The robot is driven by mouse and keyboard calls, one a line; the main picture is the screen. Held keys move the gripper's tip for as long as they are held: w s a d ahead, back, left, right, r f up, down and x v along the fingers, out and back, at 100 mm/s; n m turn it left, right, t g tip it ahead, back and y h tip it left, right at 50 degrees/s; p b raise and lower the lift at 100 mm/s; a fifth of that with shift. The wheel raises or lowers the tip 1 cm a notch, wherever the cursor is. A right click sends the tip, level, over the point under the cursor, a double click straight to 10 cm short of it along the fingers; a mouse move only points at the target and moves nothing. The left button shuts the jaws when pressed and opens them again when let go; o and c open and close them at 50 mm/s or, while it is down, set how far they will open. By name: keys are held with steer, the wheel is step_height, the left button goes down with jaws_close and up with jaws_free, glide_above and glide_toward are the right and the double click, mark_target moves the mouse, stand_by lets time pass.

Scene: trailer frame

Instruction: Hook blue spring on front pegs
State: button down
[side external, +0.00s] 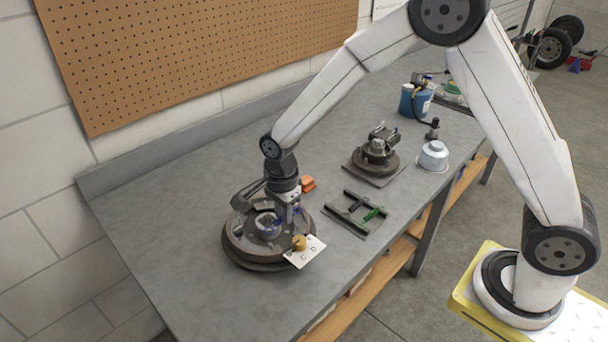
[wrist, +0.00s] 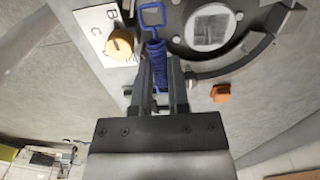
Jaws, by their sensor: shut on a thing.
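The blue spring (wrist: 157,62) is between the fingers of my gripper (wrist: 158,72) in the wrist view. Its blue square loop end (wrist: 152,17) sticks out beyond the fingertips over the grey round assembly. The same blue shows small beside my gripper (side external: 289,219) in the side view. My gripper is shut on the spring and points down at the round brake assembly (side external: 236,247) on the bench. The assembly has a dark round backing plate and a curved shoe (wrist: 279,42). I cannot make out the front pegs, or whether the spring touches one.
A white card with letters (side external: 304,256) and a yellow knob (side external: 299,242) sit at the assembly's front edge. An orange block (side external: 308,184) lies behind it. A dark frame with a green part (side external: 357,212) and a second assembly (side external: 376,160) stand to the right. The bench's left side is clear.

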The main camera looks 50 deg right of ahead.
steer(key=shift+f, duration=2.05)
steer(key=shift+f, duration=0.9)
stand_by(2.0)
steer(key=c, duration=0.5)
jaws_free()
steer(key=shift+c, duration=0.2)
steer(key=c, duration=0.3)
steer(key=shift+r, duration=0.1)
steer(key=shift+r, duration=3.4)
